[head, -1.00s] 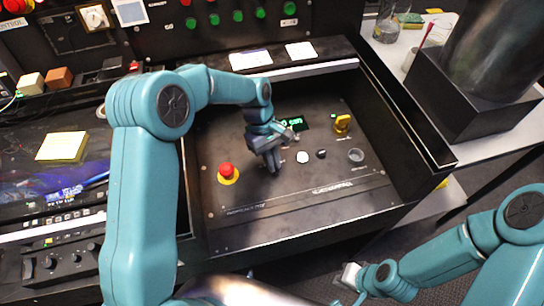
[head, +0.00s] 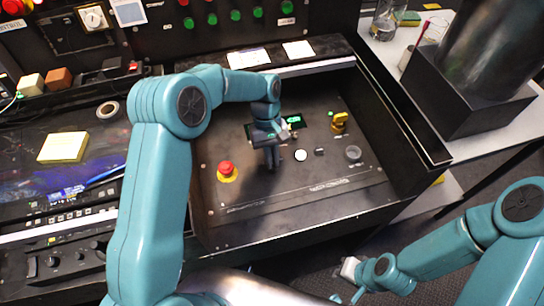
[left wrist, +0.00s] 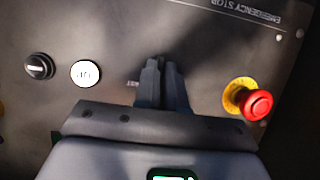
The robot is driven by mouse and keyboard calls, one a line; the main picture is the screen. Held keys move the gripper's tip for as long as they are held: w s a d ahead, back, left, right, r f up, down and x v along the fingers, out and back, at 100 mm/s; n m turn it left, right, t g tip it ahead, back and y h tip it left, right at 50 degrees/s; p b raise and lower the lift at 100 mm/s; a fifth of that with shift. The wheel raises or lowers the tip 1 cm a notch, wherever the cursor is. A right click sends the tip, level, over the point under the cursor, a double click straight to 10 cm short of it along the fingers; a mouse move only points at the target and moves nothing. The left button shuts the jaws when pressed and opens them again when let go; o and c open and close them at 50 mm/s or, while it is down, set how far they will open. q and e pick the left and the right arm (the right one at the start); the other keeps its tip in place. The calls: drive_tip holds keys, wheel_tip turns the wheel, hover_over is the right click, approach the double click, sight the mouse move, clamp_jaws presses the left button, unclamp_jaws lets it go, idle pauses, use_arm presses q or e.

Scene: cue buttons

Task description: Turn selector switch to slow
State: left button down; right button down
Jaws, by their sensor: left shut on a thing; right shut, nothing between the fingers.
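My left gripper (head: 271,166) points down at the black sloped control panel (head: 250,195), between the red emergency stop (head: 227,172) and a white button (head: 301,156). In the left wrist view its dark fingers (left wrist: 162,90) are shut on a small control at the panel surface. The fingers hide this control almost fully; by its place it is the selector switch, but its pointing direction cannot be seen. A partly covered label ending in "ST" shows beside the fingers. My right gripper (head: 349,270) is shut and empty, low at the right, away from the panel.
Near the fingers are the emergency stop on its yellow ring (left wrist: 250,99), the white button (left wrist: 86,74) and a black slotted knob (left wrist: 38,67). A yellow switch (head: 339,122) and a grey round knob (head: 353,153) sit further right. Raised side walls border the panel.

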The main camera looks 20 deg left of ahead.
use_arm(q)
drive_tip(key=shift+r, duration=0.1)
drive_tip(key=c, duration=1.2)
unclamp_jaws()
drive_tip(key=p+v, duration=0.2)
drive_tip(key=v, duration=1.4)
drive_tip(key=shift+r, duration=0.2)
